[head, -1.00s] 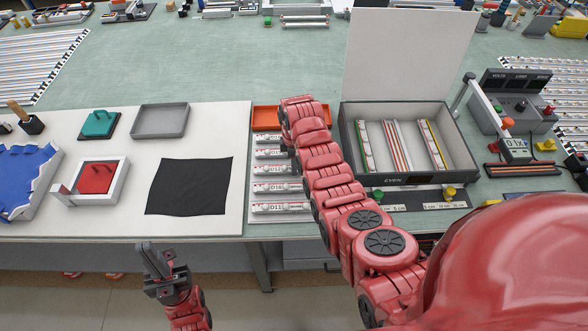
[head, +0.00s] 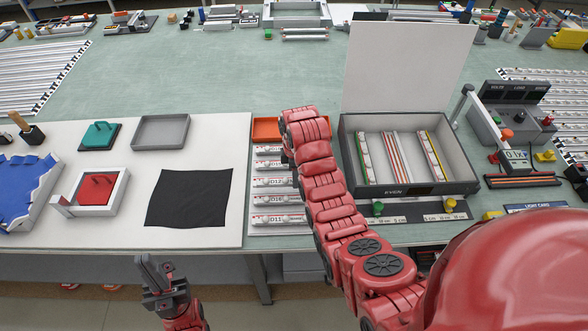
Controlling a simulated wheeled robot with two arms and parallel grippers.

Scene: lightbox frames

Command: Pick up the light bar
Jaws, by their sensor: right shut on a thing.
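Several white light bars with printed labels lie in a column on a light rack (head: 262,232), left of the open grey box; one light bar (head: 277,218) is labelled D11 and lies nearest the front edge. My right arm reaches over the right ends of the upper bars. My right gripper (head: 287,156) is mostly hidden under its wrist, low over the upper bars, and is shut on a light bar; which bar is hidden. My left gripper (head: 157,277) hangs in front of the table's edge, away from the bars; its finger gap is unclear.
The grey box (head: 410,190) holds several coloured strips, and its white lid (head: 405,65) stands up behind. An orange tray (head: 266,128) lies behind the bars. A black cloth (head: 190,198), a red block (head: 96,189) and a grey tray (head: 160,132) lie to the left.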

